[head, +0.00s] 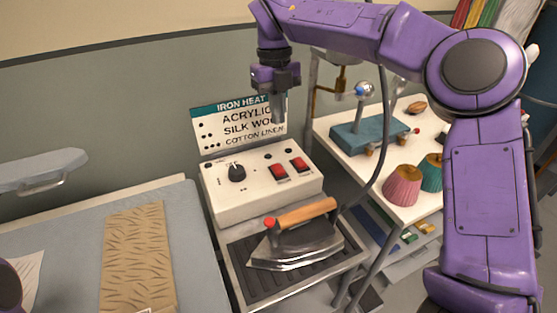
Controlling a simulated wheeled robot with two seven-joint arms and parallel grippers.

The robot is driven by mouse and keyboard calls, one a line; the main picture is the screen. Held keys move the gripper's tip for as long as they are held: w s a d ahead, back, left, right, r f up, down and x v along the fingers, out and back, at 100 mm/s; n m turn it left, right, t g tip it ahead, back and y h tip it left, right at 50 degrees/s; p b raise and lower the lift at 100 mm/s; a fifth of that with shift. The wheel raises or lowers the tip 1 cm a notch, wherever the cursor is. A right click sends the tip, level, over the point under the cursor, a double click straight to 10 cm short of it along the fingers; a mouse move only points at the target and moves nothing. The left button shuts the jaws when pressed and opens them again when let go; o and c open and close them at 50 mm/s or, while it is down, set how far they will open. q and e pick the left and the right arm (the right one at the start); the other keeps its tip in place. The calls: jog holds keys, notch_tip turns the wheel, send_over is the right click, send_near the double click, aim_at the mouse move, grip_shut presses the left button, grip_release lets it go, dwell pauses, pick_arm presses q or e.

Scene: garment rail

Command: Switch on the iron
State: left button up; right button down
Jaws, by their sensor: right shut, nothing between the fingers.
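The iron (298,245) rests flat on a dark ribbed stand (258,283). It has a wooden handle (306,213) and a red part at its left end. Behind it is a cream control box (245,203) with a black dial (237,173), a left red switch (278,171) and a right red switch (299,164). The switch labels are too small to read. My right gripper (280,118) points down, shut and empty, above the back of the box and in front of the sign. It appears apart from the switches. My left gripper is out of view.
An "IRON HEAT" sign (215,132) stands behind the box. A grey ironing surface (60,250) with a patterned tan cloth (138,255) lies left. A white table (345,150) at right holds a teal device (365,138) and pink and teal shades. A grey cable hangs between.

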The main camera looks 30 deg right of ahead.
aim_at(281, 172)
jog(key=f, duration=0.4)
jog(key=s+f, duration=0.1)
jog(key=f, duration=0.4)
jog(key=f+p, duration=0.1)
jog(key=f, duration=0.4)
jog(key=shift+s, duration=0.2)
